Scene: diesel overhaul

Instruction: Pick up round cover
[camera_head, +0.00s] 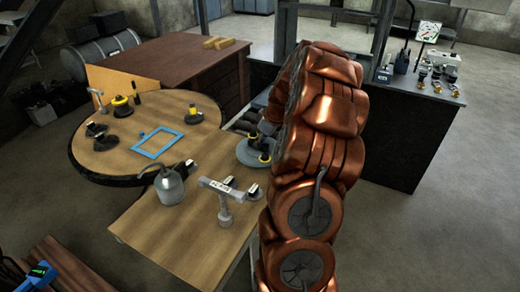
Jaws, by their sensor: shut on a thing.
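The round cover appears to be the grey-blue disc (247,155) near the far right corner of the rectangular wooden table, partly hidden by my copper-coloured arm. Dark, yellow-marked parts at its middle look like my gripper (260,146), which is shut on the disc, though the contact is small and partly covered. I cannot tell whether the disc touches the table or is raised above it.
A grey oil can (169,186) and a grey T-shaped stand (226,198) stand on the rectangular table (165,240). The round table (100,160) holds a blue frame (158,142) and several small parts. A dark cabinet (405,135) stands behind my arm at right.

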